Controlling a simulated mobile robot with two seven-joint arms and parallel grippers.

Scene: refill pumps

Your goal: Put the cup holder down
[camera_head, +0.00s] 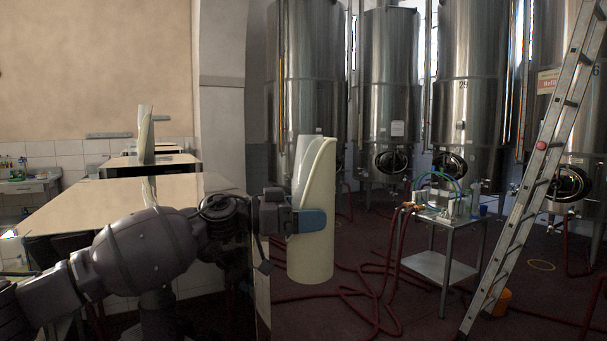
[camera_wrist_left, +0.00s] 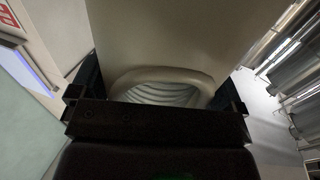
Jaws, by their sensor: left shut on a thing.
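The cup holder (camera_head: 316,190) is a tall cream cylinder with a slanted, cut-away top and pale cups or sleeves nested inside. My left gripper (camera_head: 307,222) is shut on its side at mid-height and holds it upright. In the head view it appears in front of the dark red floor, right of the near tabletop, with no support visible under it. In the left wrist view, the cup holder (camera_wrist_left: 165,35) fills the upper middle, with a rounded opening showing ribbed edges inside. The left gripper (camera_wrist_left: 158,105) lies across below it. My right gripper is not in view.
A pale tabletop (camera_head: 110,205) lies at left, largely clear, with a pale upright object (camera_head: 145,135) behind it. A small metal cart (camera_head: 445,265) with bottles stands right. A ladder (camera_head: 540,165) leans at far right. Red hoses (camera_head: 375,300) cross the floor before steel tanks (camera_head: 397,80).

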